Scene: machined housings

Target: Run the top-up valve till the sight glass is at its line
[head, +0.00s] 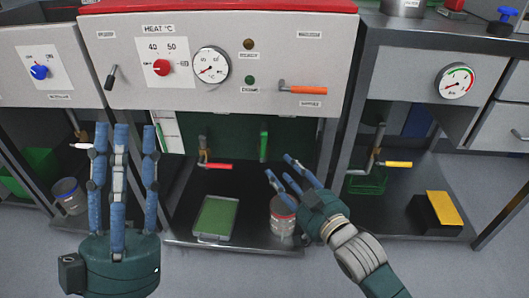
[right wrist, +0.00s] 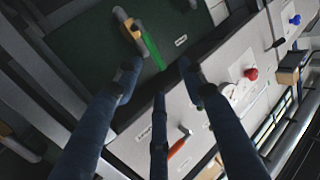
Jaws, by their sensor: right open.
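A green-handled valve (head: 263,142) hangs in the recess under the grey control panel, its lever pointing along the pipe. In the right wrist view its green lever (right wrist: 153,50) and brass body lie ahead of my fingers. A red-handled valve (head: 216,166) sits to its left with its lever sideways. The labels are too small to read, so I cannot tell which is the top-up valve. A narrow white plate (head: 167,132) at the recess's left may be the sight glass; its level is unclear. My right gripper (head: 278,166) is open, below the green lever, apart from it. My left gripper (head: 125,140) is open and empty.
An orange lever (head: 302,90), a red knob (head: 161,67) and a round gauge (head: 211,66) are on the panel. A green-bottomed tray (head: 215,217) and a red-topped can (head: 282,216) stand on the lower shelf. A yellow-handled valve (head: 397,164) is at right.

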